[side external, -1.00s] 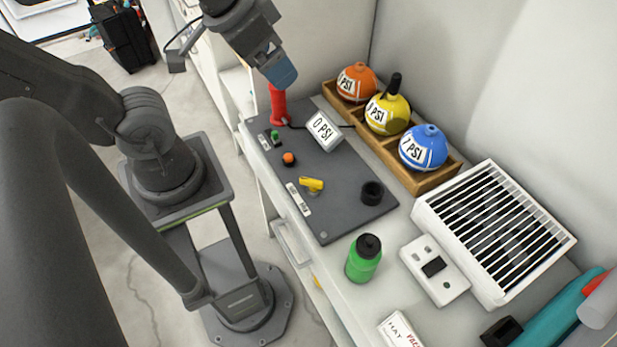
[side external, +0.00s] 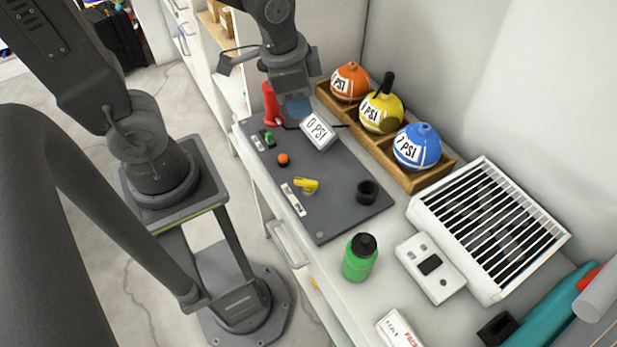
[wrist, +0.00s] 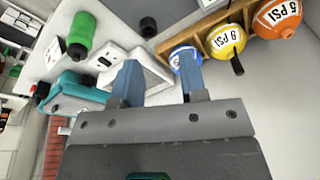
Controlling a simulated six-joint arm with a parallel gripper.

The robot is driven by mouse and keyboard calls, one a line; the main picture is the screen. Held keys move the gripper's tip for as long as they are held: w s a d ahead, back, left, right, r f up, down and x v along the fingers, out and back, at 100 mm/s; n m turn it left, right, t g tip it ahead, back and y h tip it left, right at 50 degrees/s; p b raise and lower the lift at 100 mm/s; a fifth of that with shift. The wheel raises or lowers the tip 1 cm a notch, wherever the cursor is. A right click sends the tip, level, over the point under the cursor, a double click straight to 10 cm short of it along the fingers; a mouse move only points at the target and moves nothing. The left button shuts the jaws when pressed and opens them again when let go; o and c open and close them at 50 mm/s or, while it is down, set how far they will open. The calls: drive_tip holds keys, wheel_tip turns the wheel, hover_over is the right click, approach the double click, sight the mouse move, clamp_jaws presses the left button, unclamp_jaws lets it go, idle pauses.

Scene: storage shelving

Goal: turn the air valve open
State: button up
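The yellow valve handle (side external: 306,185) sits on the dark panel (side external: 335,205) on the bench, beside a white label strip. A white gauge sign (side external: 318,130) reading 0 PSI stands at the panel's far end. My gripper (side external: 295,107) is behind that sign, near the red pump-like piece (side external: 270,104), well apart from the yellow handle. In the wrist view my gripper (wrist: 160,78) has its two blue fingers spread with nothing between them. The yellow handle is not visible in the wrist view.
A wooden tray (side external: 436,178) behind the panel holds an orange ball (side external: 350,82), a yellow ball (side external: 382,113) with a black stem and a blue ball (side external: 417,147). A black ring (side external: 367,192), a green bottle (side external: 359,259) and a white vent box (side external: 490,230) stand to the right.

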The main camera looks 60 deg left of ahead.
sight(309, 181)
drive_tip(key=f+m+g, duration=0.1)
drive_tip(key=f, duration=0.6)
drive_tip(key=w+f+m, duration=0.1)
drive_tip(key=f, duration=0.7)
drive_tip(key=d+f+m+g, duration=0.1)
drive_tip(key=f+m, duration=0.1)
drive_tip(key=f, duration=0.6)
drive_tip(key=shift+w+g, duration=0.2)
drive_tip(key=shift+g, duration=0.1)
drive_tip(key=shift+c, duration=0.3)
clamp_jaws()
